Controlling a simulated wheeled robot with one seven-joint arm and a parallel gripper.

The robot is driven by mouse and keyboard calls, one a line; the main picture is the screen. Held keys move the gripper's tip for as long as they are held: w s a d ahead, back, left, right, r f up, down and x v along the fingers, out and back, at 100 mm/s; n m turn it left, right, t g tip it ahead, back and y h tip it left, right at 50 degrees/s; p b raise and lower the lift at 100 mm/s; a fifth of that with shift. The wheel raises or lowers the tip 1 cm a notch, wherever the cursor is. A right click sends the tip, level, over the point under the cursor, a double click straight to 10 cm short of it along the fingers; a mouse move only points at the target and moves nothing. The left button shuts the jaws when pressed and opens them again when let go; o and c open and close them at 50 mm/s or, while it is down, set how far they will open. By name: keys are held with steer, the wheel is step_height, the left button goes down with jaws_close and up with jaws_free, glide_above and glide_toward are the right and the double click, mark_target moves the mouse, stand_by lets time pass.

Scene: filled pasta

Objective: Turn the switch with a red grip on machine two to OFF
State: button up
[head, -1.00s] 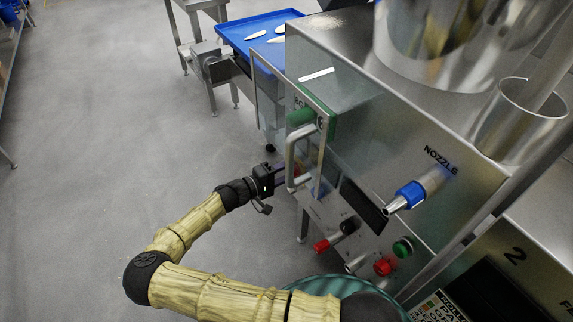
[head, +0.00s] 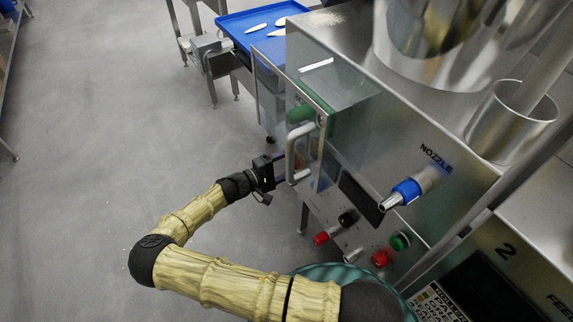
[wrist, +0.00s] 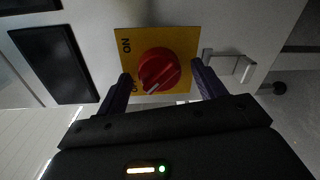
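The switch's round red grip (wrist: 158,68) sits on a yellow plate (wrist: 181,42) in the wrist view. "ON" is at the plate's upper left; a second label at lower left is partly hidden by a finger. A pale mark shows on the grip's lower edge, near that second label. My gripper (wrist: 162,84) is open, with one dark finger on each side of the grip; I cannot tell whether they touch it. In the head view my gripper (head: 278,172) is beside machine two (head: 400,135), and the switch cannot be made out there.
A metal handle (head: 292,155) stands close to my gripper. A blue tray (head: 240,22) is behind. Open floor lies left.

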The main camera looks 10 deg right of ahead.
steer(key=shift+a, duration=0.15)
steer(key=p+v, duration=0.1)
steer(key=v, duration=1.6)
steer(key=shift+s, duration=0.1)
